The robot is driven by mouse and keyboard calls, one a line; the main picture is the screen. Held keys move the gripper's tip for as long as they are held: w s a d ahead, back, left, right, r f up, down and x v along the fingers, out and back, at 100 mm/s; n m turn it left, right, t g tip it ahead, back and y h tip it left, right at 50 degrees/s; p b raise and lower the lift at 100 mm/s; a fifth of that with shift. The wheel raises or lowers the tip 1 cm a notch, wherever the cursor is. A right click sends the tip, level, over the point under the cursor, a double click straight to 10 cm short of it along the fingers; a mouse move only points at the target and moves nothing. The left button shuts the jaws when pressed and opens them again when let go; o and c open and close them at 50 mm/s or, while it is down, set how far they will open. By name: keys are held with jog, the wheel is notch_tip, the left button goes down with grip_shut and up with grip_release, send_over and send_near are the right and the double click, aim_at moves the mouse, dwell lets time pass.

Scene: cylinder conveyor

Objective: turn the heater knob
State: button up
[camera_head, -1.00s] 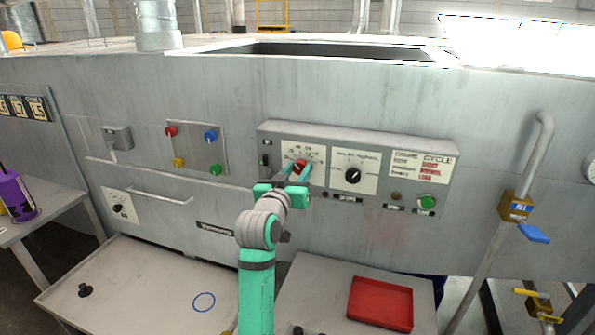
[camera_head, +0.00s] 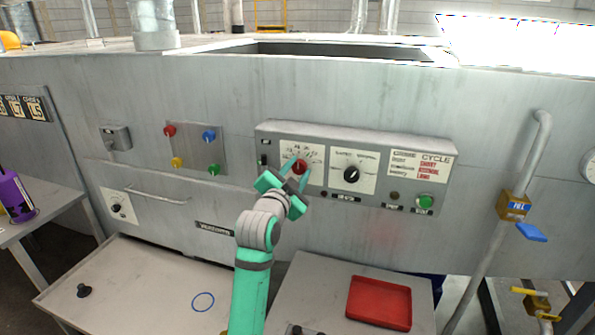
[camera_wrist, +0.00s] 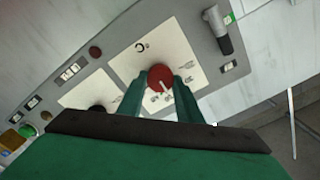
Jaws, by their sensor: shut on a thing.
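The red heater knob (camera_head: 301,166) is on a white dial plate at the left of the grey control panel (camera_head: 380,143). My gripper (camera_head: 297,172) is at this knob, with a green finger on each side, and is shut on it. In the wrist view the round red knob (camera_wrist: 160,77) shows between the two fingers (camera_wrist: 161,88), in front of the white plate. The gripper is tilted clockwise in the head view. The fingers hide part of the dial markings.
A black knob (camera_head: 351,175) on its own plate is just right of the red knob, and a green button (camera_head: 426,202) is farther right. Coloured buttons (camera_head: 210,136) are on a plate to the left. A red tray (camera_head: 379,303) lies below.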

jog(key=m, duration=0.5)
jog(key=shift+f+m, duration=0.1)
jog(key=shift+m, duration=0.2)
jog(key=shift+d, duration=0.1)
dwell(0.3)
jog(key=o, duration=1)
jog(key=shift+o, duration=0.2)
jog(key=shift+s, duration=0.15)
jog(key=v, duration=1)
jog(key=shift+s, duration=0.25)
jog(key=shift+a, duration=0.25)
